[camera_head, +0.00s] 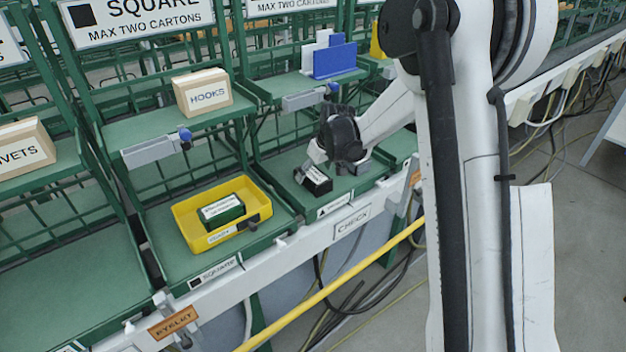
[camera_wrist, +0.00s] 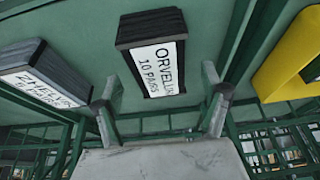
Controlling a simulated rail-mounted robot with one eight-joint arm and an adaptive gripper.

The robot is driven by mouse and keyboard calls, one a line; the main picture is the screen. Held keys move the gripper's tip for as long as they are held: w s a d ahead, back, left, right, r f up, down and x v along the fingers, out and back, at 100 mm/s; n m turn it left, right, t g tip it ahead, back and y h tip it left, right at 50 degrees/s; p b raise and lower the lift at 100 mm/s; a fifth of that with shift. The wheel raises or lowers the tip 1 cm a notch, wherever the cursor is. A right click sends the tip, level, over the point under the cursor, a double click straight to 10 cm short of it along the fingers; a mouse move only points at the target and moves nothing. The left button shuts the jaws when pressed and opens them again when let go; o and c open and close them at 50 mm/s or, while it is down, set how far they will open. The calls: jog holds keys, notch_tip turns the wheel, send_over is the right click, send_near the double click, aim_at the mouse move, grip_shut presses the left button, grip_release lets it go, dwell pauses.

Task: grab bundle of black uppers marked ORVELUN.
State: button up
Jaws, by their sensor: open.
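The black bundle with a white label reading ORVELUN, 10 PAIRS (camera_wrist: 133,32) lies on the green shelf in the wrist view. It is just beyond and between my fingertips, with a gap still visible. In the head view a black bundle with a white label (camera_head: 318,186) lies on the green shelf beside my gripper (camera_head: 338,170); its print is too small to read there. My gripper, also in the wrist view (camera_wrist: 162,100), is open and empty, its two grey fingers spread apart. My gripper hides part of the shelf in the head view.
A second dark bundle (camera_wrist: 30,58), label partly legible, lies left in the wrist view. A yellow tray (camera_head: 183,222) holding a green labelled pack (camera_head: 222,209) sits on the neighbouring shelf. A HOOKS box (camera_head: 203,92) and blue bin (camera_head: 335,60) stand above. Green wire racks enclose the bays.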

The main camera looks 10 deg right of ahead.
jog(key=shift+x, duration=1.1)
jog(key=shift+c, duration=0.4)
jog(key=c, duration=1.4)
jog(key=shift+c, duration=0.3)
jog(key=shift+r, duration=0.15)
